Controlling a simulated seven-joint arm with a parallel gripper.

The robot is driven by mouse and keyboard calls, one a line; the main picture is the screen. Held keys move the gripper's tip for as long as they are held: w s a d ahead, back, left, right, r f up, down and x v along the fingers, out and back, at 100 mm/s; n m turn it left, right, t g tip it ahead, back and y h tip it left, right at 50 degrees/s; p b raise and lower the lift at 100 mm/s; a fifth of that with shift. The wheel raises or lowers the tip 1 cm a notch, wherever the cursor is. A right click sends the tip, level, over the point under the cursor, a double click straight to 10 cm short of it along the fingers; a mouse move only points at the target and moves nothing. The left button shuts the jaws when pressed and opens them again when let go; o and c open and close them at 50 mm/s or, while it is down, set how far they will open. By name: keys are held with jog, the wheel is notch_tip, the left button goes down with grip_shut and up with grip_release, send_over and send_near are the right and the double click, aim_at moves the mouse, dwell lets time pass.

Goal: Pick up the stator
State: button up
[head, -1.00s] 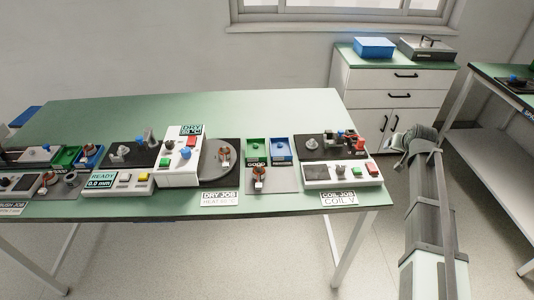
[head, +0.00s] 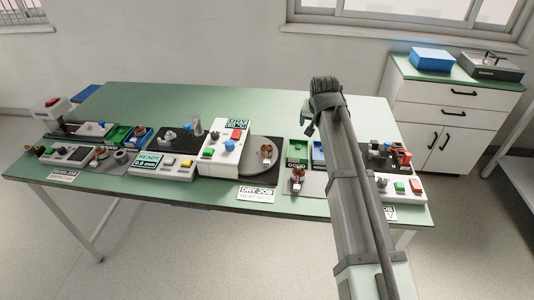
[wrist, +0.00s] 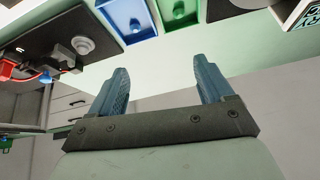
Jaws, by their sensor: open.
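Several small copper-and-white parts that look like stators show in the head view. One (head: 266,152) sits on the dark round plate of the DRY station. Another (head: 297,176) stands on a grey mat in front of the green bin. I cannot tell which one the task means. My gripper (wrist: 160,66) is open and empty in the wrist view, with both fingers apart. In the head view it is above the bench, up and right of the mat stator, its fingers mostly hidden.
The white DRY box (head: 221,145) rises left of the round plate. The back of the green bench (head: 210,98) is clear.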

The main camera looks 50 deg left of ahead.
jog(key=s+a+n+h, duration=0.1)
jog(key=s+a, duration=0.3)
jog(key=s, duration=0.4)
jog(key=s+a, duration=0.4)
jog(key=s, duration=0.4)
jog(key=g, duration=0.1)
send_near(266, 148)
jog(key=shift+s+d+f, duration=0.15)
jog(key=shift+f, duration=0.25)
jog(key=shift+s+d+f, duration=0.15)
jog(key=shift+f, duration=0.25)
jog(key=shift+x, duration=3.15)
jog(key=shift+w+d, duration=0.15)
